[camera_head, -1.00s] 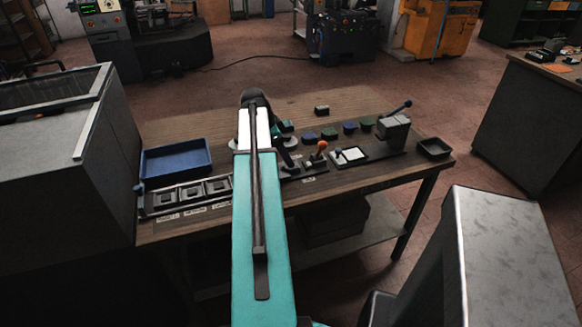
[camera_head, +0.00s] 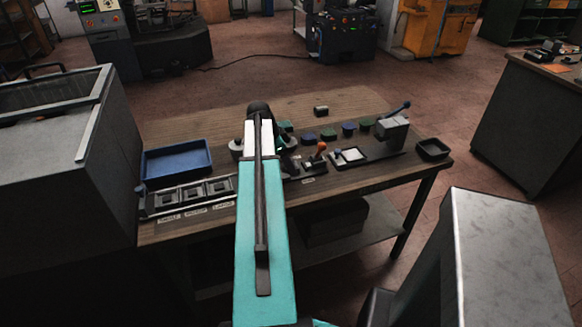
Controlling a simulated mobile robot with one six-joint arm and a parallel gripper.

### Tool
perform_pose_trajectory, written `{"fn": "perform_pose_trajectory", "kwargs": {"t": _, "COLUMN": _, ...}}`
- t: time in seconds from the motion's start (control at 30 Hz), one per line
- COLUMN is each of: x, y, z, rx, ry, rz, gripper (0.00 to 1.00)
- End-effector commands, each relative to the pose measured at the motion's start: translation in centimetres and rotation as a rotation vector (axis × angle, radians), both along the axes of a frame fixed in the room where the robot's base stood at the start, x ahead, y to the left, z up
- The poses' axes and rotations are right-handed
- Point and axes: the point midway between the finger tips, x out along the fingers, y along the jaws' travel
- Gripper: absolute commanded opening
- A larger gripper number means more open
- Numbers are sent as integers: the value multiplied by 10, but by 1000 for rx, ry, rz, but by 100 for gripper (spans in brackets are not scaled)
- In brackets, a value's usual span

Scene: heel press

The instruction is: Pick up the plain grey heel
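My arm reaches out over the wooden table (camera_head: 215,125) and covers its middle. My gripper (camera_head: 284,142) is mostly hidden behind the arm's far end, and its fingers cannot be made out. A row of small dark heel-like blocks in blue and green lies to the right of it, among them a blue one (camera_head: 328,134) and a green one (camera_head: 366,124). A small dark greyish block (camera_head: 320,111) sits apart behind the row. I cannot tell for sure whether it is the plain grey heel. All these blocks appear to rest on the table.
A blue tray (camera_head: 176,160) and a labelled strip of square slots (camera_head: 190,194) are on the left. An orange-knobbed lever (camera_head: 320,148), a grey lever press (camera_head: 392,130) and a small black tray (camera_head: 432,149) are on the right. The table's back left is clear.

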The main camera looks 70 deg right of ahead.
Motion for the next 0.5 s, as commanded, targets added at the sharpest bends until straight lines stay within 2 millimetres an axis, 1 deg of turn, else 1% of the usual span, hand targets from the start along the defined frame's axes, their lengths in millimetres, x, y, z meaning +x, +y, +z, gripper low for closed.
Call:
{"fn": "perform_pose_trajectory", "kwargs": {"t": 0.1, "x": -3, "y": -2, "z": -8, "rx": 0, "ry": 0, "rz": 0, "gripper": 64}}
{"fn": "perform_pose_trajectory", "kwargs": {"t": 0.2, "x": -4, "y": -3, "z": -12, "rx": 0, "ry": 0, "rz": 0, "gripper": 64}}
{"fn": "perform_pose_trajectory", "kwargs": {"t": 0.5, "x": -4, "y": -3, "z": -13, "rx": 0, "ry": 0, "rz": 1, "gripper": 64}}
